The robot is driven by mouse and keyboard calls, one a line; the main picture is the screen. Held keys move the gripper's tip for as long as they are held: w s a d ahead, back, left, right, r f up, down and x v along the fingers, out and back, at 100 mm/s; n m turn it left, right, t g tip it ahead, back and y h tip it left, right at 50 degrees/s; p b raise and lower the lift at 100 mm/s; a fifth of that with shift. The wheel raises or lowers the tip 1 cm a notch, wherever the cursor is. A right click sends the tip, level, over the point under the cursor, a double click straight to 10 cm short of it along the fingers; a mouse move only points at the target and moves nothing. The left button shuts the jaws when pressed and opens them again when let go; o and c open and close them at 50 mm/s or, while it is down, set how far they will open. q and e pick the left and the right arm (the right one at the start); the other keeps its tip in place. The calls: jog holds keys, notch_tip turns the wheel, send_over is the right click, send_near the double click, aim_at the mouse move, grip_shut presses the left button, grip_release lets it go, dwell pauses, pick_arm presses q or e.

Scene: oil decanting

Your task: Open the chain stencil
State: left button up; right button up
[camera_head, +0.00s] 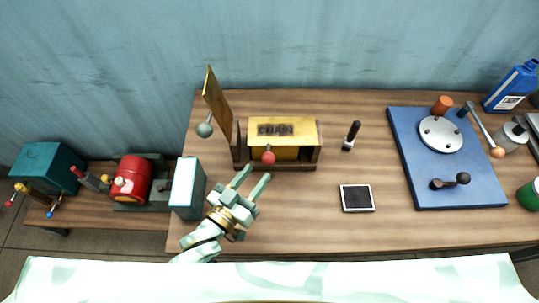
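A yellow-brass stencil plate (291,129) with dark cut-out lettering, too small to read surely, lies flat on a brown wooden box. A red ball knob (268,158) sits at its front edge. A second brass plate (217,104) stands raised and tilted at the box's left side, with a grey ball knob (205,130) beside it. My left gripper (252,180) is in front of the box, just below the red knob in the picture. Its two fingers are apart and nothing shows between them. My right gripper is not in view.
A dark stamp-like tool (351,136) and a white-framed tablet (357,198) lie right of the box. A blue board (408,157) with a round metal plate is farther right, near a blue bottle (513,86). A red drum machine (132,180) stands left.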

aim_at(265, 164)
pick_arm(q)
jog(key=x, duration=0.7)
